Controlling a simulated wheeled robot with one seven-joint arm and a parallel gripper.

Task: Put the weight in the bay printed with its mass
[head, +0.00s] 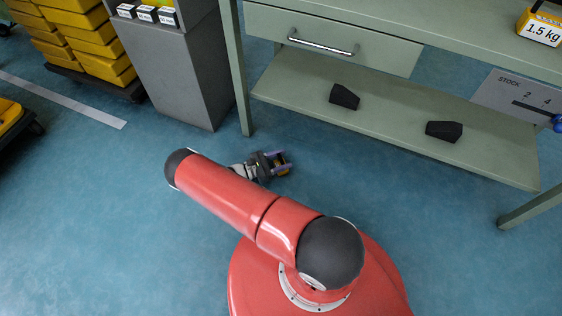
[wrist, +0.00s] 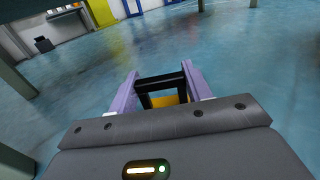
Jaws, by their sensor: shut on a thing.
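My gripper (head: 280,164) is low in front of the green workbench, above or near the blue floor. In the wrist view its purple fingers (wrist: 161,92) are shut on the black handle of a weight (wrist: 162,101). A yellow part of this weight shows below the handle; its printed mass is hidden. Another yellow weight (head: 540,30) with a black handle and a white label reading 1.5 kg stands on the bench top at the right.
The workbench (head: 440,30) has a drawer (head: 330,42) and a lower shelf (head: 400,115) with two black wedges (head: 344,96) (head: 443,131). A STOCK scale panel (head: 520,98) is at right. A grey cabinet (head: 175,70) and yellow crates (head: 85,40) stand left.

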